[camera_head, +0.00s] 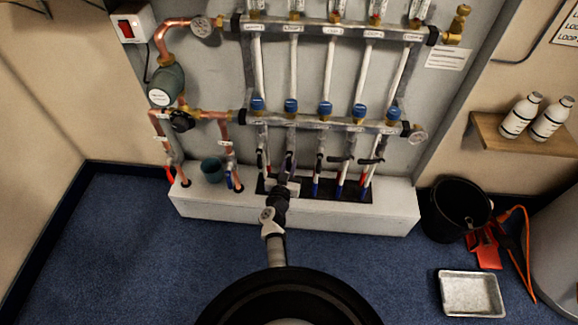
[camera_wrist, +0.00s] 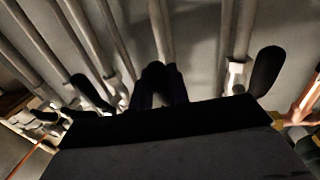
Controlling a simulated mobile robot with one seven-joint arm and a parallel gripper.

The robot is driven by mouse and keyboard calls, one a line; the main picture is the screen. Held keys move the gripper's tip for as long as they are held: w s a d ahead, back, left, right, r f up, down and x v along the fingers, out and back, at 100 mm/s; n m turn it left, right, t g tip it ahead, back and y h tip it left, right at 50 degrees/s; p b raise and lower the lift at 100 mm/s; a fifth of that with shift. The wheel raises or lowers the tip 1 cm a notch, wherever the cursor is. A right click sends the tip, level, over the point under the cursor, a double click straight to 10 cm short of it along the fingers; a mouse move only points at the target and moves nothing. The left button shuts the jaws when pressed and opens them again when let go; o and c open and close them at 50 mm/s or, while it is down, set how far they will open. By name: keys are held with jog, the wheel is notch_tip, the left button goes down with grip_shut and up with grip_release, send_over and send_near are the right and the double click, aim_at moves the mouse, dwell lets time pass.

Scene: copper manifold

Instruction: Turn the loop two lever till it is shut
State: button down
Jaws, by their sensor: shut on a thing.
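The copper manifold's lower bar (camera_head: 305,122) carries several blue-capped valves, with pipes dropping to levers below. My gripper (camera_head: 287,172) reaches up to the second pipe from the left, which lines up with the second upper label. In the wrist view, my gripper (camera_wrist: 158,92) is shut on the dark loop two lever (camera_wrist: 155,72), in front of its pipe (camera_wrist: 160,30). The fingers hide most of this lever, so I cannot tell its exact angle.
Neighbouring black levers stand close on both sides in the wrist view, one at right (camera_wrist: 266,70) and one at left (camera_wrist: 84,88). A white plinth (camera_head: 220,206) lies below the pipes. A black bucket (camera_head: 440,225) and metal tray (camera_head: 470,293) stand at right. Blue floor at left is clear.

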jog(key=shift+a, duration=0.1)
jog(key=a+r+m+g+y+p, duration=0.1)
jog(key=a+r+m+y+p, duration=0.2)
jog(key=m, duration=1.3)
jog(key=shift+w+a+r+m+p, duration=0.35)
jog(key=shift+a+r+p, duration=0.8)
jog(key=shift+p, duration=1.75)
jog(key=shift+r, duration=0.1)
jog(key=c, duration=1.4)
grip_release()
jog(key=shift+s+r, duration=0.1)
jog(key=s+p, duration=0.1)
jog(key=s, duration=0.3)
jog(key=s+r+p, duration=0.1)
jog(key=s+p, duration=0.1)
jog(key=s, duration=0.3)
jog(key=s+a+r+p, duration=0.1)
jog(key=s, duration=0.3)
jog(key=shift+s, duration=0.3)
